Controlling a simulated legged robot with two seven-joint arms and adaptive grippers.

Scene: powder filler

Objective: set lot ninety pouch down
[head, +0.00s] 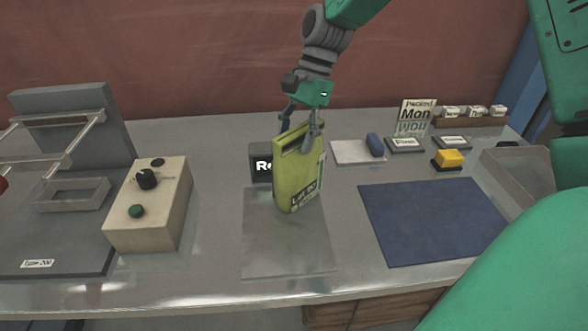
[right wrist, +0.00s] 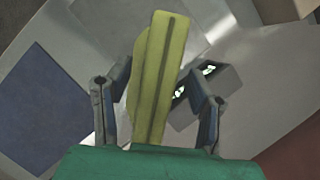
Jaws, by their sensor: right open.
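The yellow-green pouch (head: 293,172) stands upright on the pale square plate (head: 262,255) in the middle of the table. Its label is near the bottom edge and reads roughly "Lot 90". My right gripper (head: 301,133) is at the top of the pouch with a finger on each side. In the right wrist view the pouch (right wrist: 160,75) rises between the open fingers of the gripper (right wrist: 158,100), with a gap on both sides. My left gripper is not in view.
A black sign (head: 262,162) is close behind the pouch. A beige control box (head: 150,207) stands left, beside a grey machine (head: 75,130). A blue mat (head: 433,220) lies right, with a yellow block (head: 448,159) and a grey tray (head: 518,170) beyond it.

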